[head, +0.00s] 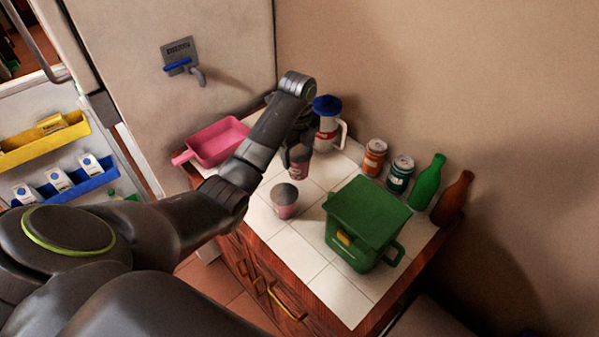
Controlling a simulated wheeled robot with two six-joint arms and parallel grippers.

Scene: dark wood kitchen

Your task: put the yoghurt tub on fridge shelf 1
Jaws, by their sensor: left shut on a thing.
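My left gripper (298,154) points down over the white-tiled counter, shut on a small pinkish tub with a reddish label, which looks like the yoghurt tub (299,171). The fingers hide its upper part. I cannot tell whether its base touches the tiles. A pink tub with a grey top (284,203) stands just in front of it on the counter. At the left edge, the open fridge door shows a yellow bin (30,149) and a blue bin (85,186) with small cartons. I cannot make out fridge shelf 1. My right gripper is out of view.
A pink pan (215,140) lies left on the counter (343,291). A blue-lidded jug (326,128) stands behind the gripper. Two cans (374,157), green (427,181) and brown (452,198) bottles, and a green lidded container (367,220) fill the right. The front corner is bare.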

